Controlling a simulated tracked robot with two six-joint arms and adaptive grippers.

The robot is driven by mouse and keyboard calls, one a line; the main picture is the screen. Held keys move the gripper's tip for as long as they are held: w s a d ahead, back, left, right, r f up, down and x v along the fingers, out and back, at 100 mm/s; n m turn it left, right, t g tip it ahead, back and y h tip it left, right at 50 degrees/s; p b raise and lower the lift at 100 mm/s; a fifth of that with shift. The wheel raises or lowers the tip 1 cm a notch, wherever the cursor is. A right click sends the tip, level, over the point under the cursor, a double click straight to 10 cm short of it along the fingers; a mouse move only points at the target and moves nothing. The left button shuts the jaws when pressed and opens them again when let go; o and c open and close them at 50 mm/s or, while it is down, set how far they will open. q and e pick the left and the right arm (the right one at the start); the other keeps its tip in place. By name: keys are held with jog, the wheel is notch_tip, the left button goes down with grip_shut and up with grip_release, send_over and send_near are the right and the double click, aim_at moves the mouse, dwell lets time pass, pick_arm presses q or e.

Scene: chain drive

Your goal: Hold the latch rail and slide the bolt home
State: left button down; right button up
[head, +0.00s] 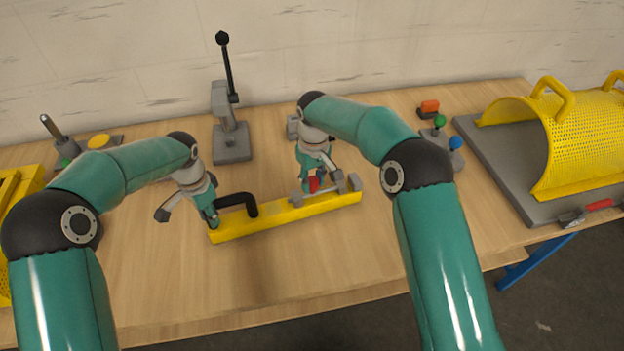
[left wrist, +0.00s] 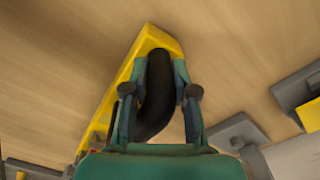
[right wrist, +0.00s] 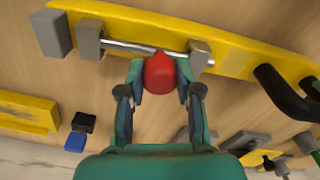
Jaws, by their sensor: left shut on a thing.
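The yellow latch rail (head: 285,214) lies on the bench, with a black bent handle (head: 240,200) at its left end. My left gripper (head: 213,218) is shut on this handle; the left wrist view shows the handle (left wrist: 157,100) between the fingers. The silver bolt (right wrist: 130,46) runs through two grey brackets. A separate grey block (right wrist: 52,33) stands past the bracket at the rail's other end, with a gap between. The bolt's red knob (right wrist: 160,73) sits between the fingers of my right gripper (right wrist: 160,68), which look open around it.
A grey lever press (head: 231,140) stands behind the rail. At the right are a control box with green and blue knobs (head: 440,140) and a yellow mesh guard (head: 585,140) on a grey plate. The bench in front of the rail is clear.

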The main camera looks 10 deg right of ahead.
grip_shut()
jog(key=shift+d, duration=0.1)
jog(key=d, duration=0.5)
jog(key=shift+w, duration=0.35)
pick_arm(q)
jog(key=shift+a, duration=0.1)
pick_arm(e)
jog(key=o, duration=0.9)
grip_release()
jog(key=shift+o, duration=0.3)
jog(key=shift+a, duration=0.1)
